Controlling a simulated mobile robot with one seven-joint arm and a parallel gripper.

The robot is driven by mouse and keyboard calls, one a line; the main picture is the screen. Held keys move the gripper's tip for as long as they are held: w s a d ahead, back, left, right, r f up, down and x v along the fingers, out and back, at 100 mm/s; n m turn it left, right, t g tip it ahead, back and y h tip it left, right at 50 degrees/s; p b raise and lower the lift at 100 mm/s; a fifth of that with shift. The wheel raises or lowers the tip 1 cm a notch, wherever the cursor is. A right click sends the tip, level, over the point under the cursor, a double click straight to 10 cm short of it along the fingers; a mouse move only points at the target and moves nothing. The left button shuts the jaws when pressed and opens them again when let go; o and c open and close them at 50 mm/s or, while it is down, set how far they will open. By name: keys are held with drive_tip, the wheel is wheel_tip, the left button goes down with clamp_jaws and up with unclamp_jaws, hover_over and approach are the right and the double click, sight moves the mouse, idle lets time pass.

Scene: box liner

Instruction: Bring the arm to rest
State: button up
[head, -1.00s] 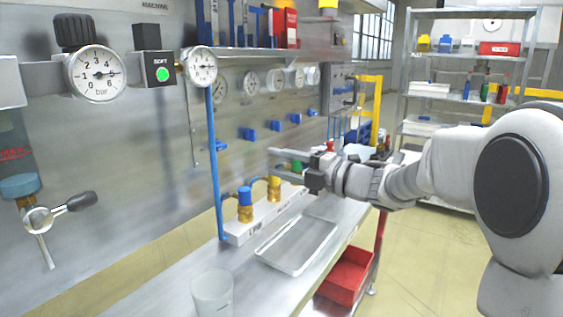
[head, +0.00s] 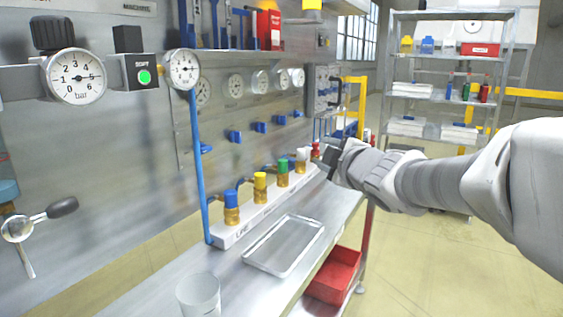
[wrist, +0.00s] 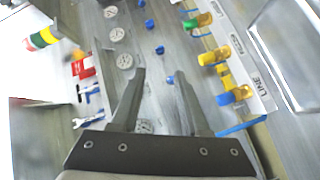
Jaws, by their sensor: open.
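My gripper (wrist: 160,100) is open and empty in the wrist view, its two fingers apart with only the steel panel and blue knobs behind them. In the head view my gripper (head: 330,155) is at the end of my arm, which reaches in from the right. It is above the far part of the bench, near the row of capped valves, and its fingers are hard to make out there. The wrist view also shows the valves (wrist: 215,57) to the right of the fingers, apart from them.
The valve block (head: 225,235) carries blue, yellow, green and white caps. A clear tray (head: 285,245) and a clear cup (head: 198,295) stand on the bench. A red bin (head: 335,275) is below. Gauges (head: 75,77) line the panel at left. Shelves (head: 450,70) stand behind, with open floor before them.

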drive_tip(key=s+d+f+m+g+h, duration=0.25)
drive_tip(key=s+d+m, duration=0.2)
drive_tip(key=s, duration=0.25)
drive_tip(key=s+d+f+m+g+h, duration=0.2)
drive_tip(key=s+d+f+m+h, duration=0.15)
drive_tip(key=s+m, duration=0.25)
drive_tip(key=s+a+f+m+g+y, duration=0.1)
drive_tip(key=s+a+f+m+g, duration=0.15)
drive_tip(key=s+f, duration=0.45)
drive_tip(key=s+a+f+m+g+y, duration=0.1)
drive_tip(key=s+f+m+g, duration=0.2)
drive_tip(key=s, duration=0.8)
wheel_tip(320, 180, up, 19)
drive_tip(key=p, duration=1.9)
drive_tip(key=shift+w+d+r, duration=0.2)
drive_tip(key=shift+w+d, duration=0.15)
drive_tip(key=shift+d, duration=0.05)
drive_tip(key=shift+a, duration=0.1)
